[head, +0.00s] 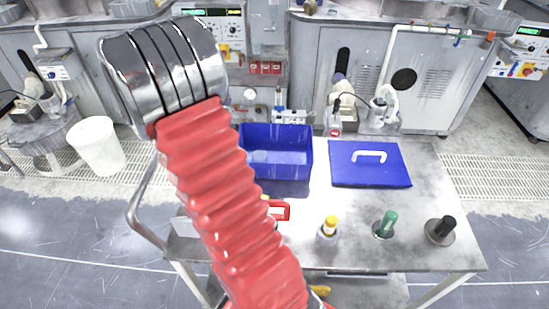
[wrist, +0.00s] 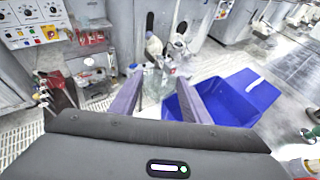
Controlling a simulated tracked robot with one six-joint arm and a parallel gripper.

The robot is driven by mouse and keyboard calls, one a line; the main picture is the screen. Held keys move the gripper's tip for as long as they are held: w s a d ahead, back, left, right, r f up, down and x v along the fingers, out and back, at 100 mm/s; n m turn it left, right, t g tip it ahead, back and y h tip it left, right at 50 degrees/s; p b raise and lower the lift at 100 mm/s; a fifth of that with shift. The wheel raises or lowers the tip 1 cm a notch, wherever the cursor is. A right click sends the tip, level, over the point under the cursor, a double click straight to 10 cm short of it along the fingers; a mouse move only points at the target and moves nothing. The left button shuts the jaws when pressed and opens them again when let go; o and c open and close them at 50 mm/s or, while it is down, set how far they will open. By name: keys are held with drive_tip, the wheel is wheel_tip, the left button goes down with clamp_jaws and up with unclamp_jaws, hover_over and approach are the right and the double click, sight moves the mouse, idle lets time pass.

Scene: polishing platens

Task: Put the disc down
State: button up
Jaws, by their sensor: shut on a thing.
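My gripper (wrist: 160,76) shows in the wrist view, its two grey-purple fingers standing apart and pointing away, closed on the disc. The disc itself is hardly to be made out between the fingers; its outline and tilt cannot be told. In the head view my red-sleeved arm rises across the left of the metal table (head: 420,235) and hides the gripper and whatever is in it. Round metal-based pieces stand along the table's front: one with a yellow top (head: 329,226), one with a green top (head: 386,223) and one with a black top (head: 443,230).
A blue open bin (head: 285,170) and a blue lid with a white handle (head: 370,165) are on the table. A red-handled thing (head: 278,209) is partly behind my arm. Bottles (head: 335,118) stand at the table's back. A white bucket (head: 97,146) stands on the floor.

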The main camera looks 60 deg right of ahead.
drive_tip(key=s+d+f+m+g+y, duration=0.25)
drive_tip(key=s+d+m+g, duration=0.3)
drive_tip(key=s, duration=0.55)
drive_tip(key=m+g+y, duration=0.4)
drive_tip(key=m+y, duration=0.1)
hover_over(290, 160)
wheel_tip(290, 160, down, 3)
drive_tip(key=shift+s+d+f+h, duration=0.1)
drive_tip(key=shift+h, duration=0.15)
drive_tip(key=shift+f, duration=3.15)
drive_tip(key=shift+f, duration=0.1)
drive_tip(key=shift+f, duration=1.75)
drive_tip(key=shift+f, duration=0.6)
drive_tip(key=o, duration=1.1)
